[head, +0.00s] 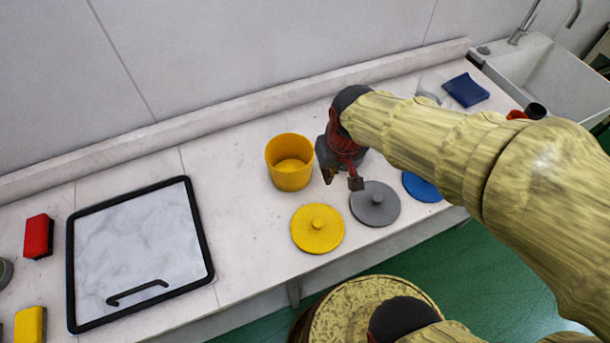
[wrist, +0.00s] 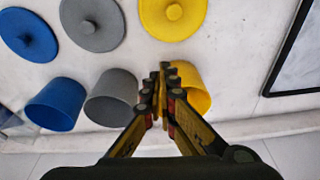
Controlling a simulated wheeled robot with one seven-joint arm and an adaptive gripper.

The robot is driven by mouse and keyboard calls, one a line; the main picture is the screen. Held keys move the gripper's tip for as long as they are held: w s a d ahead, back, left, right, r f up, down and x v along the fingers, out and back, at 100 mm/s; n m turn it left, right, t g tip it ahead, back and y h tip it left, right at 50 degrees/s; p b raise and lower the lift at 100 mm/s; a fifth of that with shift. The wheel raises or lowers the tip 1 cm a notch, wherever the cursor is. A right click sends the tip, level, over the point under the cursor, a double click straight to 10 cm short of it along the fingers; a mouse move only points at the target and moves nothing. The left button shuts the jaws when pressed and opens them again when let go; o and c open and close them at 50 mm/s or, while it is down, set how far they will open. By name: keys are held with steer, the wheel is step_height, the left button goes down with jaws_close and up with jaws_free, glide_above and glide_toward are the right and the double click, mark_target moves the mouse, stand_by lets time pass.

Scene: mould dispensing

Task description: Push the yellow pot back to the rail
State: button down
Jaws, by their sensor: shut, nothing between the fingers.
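The yellow pot (head: 290,164) stands upright and open-topped on the white counter, with bare counter between it and the rail (head: 225,112) along the wall. My gripper (head: 343,180) is just right of the pot and slightly nearer the front edge, pointing down. In the wrist view, my shut, empty gripper (wrist: 160,76) overlaps the left edge of the yellow pot (wrist: 197,92); I cannot tell whether they touch. The yellow lid (head: 317,228) lies flat in front of the pot.
A grey lid (head: 375,204) and a blue lid (head: 424,187) lie to the right. A grey pot (wrist: 112,98) and a blue pot (wrist: 56,104) stand beside the yellow one, hidden by my arm in the head view. A black-framed board (head: 140,255) lies left.

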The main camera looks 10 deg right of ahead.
steer(key=w+a+f+g+p, duration=0.1)
steer(key=w+a+f+p, duration=0.1)
steer(key=w+f+p, duration=0.15)
steer(key=n+g+p, duration=0.1)
steer(key=g+p, duration=0.1)
steer(key=p, duration=0.2)
glide_above(308, 207)
step_height(308, 207, down, 6)
step_height(308, 207, down, 11)
steer(key=shift+s+r+b, duration=0.1)
steer(key=shift+b, duration=0.9)
steer(key=w, duration=0.3)
steer(key=shift+w+a+r, duration=0.1)
steer(key=shift+w+a, duration=0.1)
steer(key=shift+a, duration=0.1)
steer(key=shift+w, duration=0.35)
steer(key=w+a, duration=0.1)
steer(key=w, duration=0.6)
steer(key=w+a+b, duration=0.1)
steer(key=w+a, duration=0.1)
steer(key=w, duration=0.5)
steer(key=w+a+b, duration=0.1)
steer(key=w, duration=0.6)
steer(key=shift+a, duration=0.15)
